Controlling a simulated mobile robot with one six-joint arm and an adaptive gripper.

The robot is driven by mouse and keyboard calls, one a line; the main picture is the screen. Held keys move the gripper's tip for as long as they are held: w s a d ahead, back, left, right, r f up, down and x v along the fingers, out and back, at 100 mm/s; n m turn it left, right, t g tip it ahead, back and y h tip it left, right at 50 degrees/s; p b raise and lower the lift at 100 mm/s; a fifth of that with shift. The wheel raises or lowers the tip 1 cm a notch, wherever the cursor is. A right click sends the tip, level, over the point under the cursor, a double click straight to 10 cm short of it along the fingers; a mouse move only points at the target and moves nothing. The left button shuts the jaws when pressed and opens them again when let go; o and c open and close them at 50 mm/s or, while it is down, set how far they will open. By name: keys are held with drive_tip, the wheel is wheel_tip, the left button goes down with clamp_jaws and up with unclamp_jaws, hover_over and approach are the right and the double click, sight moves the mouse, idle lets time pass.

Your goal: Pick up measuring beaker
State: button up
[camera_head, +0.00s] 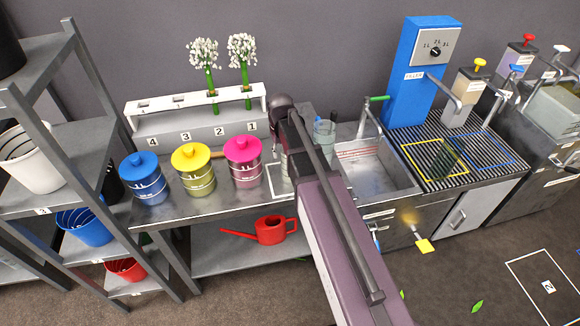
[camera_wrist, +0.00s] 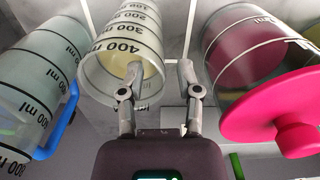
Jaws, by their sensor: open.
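A clear measuring beaker (camera_wrist: 122,32) with black ml marks and a yellowish inside shows in the middle of the wrist view. My gripper (camera_wrist: 158,72) is open at its wide end. The left finger overlaps the beaker's mouth, and the right finger is beside its right side; I cannot tell whether they touch. In the head view a strip of the beaker (camera_head: 284,166) shows beside my arm, which hides the rest and my fingers. A larger marked jug (camera_wrist: 38,80) with a blue handle is at the left of the wrist view.
A pink-lidded canister (camera_head: 243,162) stands close by and fills the wrist view's right side (camera_wrist: 258,50). Yellow (camera_head: 193,168) and blue (camera_head: 145,178) canisters stand farther left. A sink (camera_head: 375,170) is to the right. A rack (camera_head: 195,107) holds white flowers behind.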

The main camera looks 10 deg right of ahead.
drive_tip(key=shift+c, duration=0.2)
clamp_jaws()
drive_tip(key=shift+r, duration=0.15)
idle(0.3)
wheel_tip(320, 180, up, 4)
drive_tip(key=p, duration=0.3)
drive_tip(key=shift+f+p, duration=0.25)
drive_tip(key=shift+p, duration=0.1)
drive_tip(key=s+d+r+p, duration=0.1)
drive_tip(key=s+d, duration=0.2)
drive_tip(key=s, duration=1.2)
drive_tip(key=shift+s+r, duration=0.15)
drive_tip(key=shift+s, duration=0.25)
